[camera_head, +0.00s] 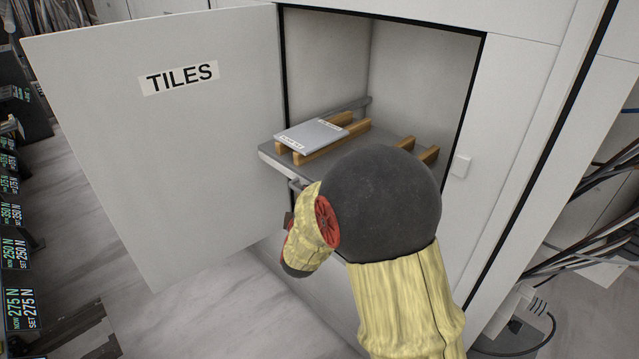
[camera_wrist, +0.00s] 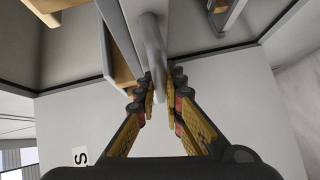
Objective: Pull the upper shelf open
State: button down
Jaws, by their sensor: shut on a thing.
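The grey shelf (camera_head: 272,163) is in the open cabinet, and its front left corner sticks out a little past the door frame. A grey slab (camera_head: 312,134) lies on wooden rails on it. My gripper (camera_wrist: 160,101) is shut on the shelf's handle, a pale round bar (camera_wrist: 154,62) that runs between the fingers in the wrist view. In the head view a bit of the handle (camera_head: 296,186) shows at the shelf's front. My arm hides the fingertips there and the right part of the shelf front.
The cabinet door (camera_head: 190,150), labelled TILES, stands wide open on the left. A small white latch block (camera_head: 461,166) sits on the right frame. Cables (camera_head: 590,220) hang at the far right. Displays (camera_head: 18,260) line the left edge. The floor (camera_head: 235,305) below the door is clear.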

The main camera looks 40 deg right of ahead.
jog(key=a+p, duration=0.1)
jog(key=a, duration=0.5)
jog(key=shift+s+a+p, duration=0.3)
jog(key=shift+a+p, duration=0.1)
jog(key=shift+f, duration=0.1)
jog(key=c, duration=2.2)
grip_release()
jog(key=shift+o, duration=0.2)
jog(key=v, duration=1.2)
jog(key=shift+d, duration=0.1)
